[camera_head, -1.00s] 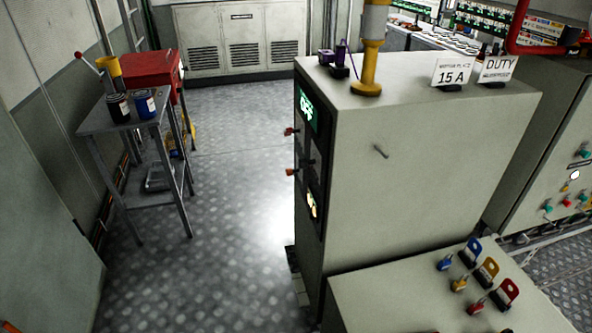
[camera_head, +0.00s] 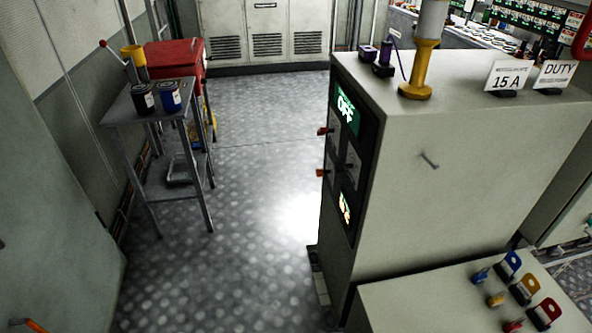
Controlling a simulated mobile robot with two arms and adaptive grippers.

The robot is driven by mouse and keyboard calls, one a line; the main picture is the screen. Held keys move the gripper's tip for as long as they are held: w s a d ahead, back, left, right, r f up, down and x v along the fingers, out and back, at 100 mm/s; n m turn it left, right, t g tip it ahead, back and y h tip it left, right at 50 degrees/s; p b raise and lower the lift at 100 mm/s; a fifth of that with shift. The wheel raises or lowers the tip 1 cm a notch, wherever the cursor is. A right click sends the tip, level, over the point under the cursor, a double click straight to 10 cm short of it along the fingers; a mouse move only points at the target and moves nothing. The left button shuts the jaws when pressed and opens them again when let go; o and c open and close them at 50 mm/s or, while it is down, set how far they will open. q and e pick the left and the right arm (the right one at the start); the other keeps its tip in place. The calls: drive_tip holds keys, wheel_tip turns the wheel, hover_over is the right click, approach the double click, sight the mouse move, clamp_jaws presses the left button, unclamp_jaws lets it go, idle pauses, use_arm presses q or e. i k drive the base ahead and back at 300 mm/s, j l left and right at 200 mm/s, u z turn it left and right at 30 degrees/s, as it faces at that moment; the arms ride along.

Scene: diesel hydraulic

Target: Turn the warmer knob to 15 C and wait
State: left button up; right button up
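A tall grey cabinet (camera_head: 450,190) stands right of centre. Its narrow dark front panel faces left and is seen at a steep angle. A green lit display (camera_head: 347,114) near the panel's top seems to read OFF. A smaller orange lit display (camera_head: 345,207) sits lower; its text is too small to read. Two orange-red knobs or handles, an upper one (camera_head: 323,131) and a lower one (camera_head: 321,172), stick out from the panel's left edge. I cannot tell which control is the warmer knob, and no 15 C mark is readable. Neither of my grippers shows.
A steel side table (camera_head: 120,112) with two cans and a red box (camera_head: 172,62) behind it stand at left. Open metal floor (camera_head: 240,215) lies between table and cabinet.

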sight(319, 173)
drive_tip(key=i+j+z, duration=0.1)
drive_tip(key=i+j, duration=0.15)
drive_tip(key=i+j+z, duration=0.1)
drive_tip(key=i+j, duration=0.15)
drive_tip(key=j, duration=0.2)
drive_tip(key=i+j+z, duration=0.1)
drive_tip(key=i+j, duration=0.15)
drive_tip(key=i+j+z, duration=0.1)
drive_tip(key=j, duration=0.4)
drive_tip(key=i+j+z, duration=0.1)
drive_tip(key=i+j, duration=0.2)
drive_tip(key=j, duration=0.1)
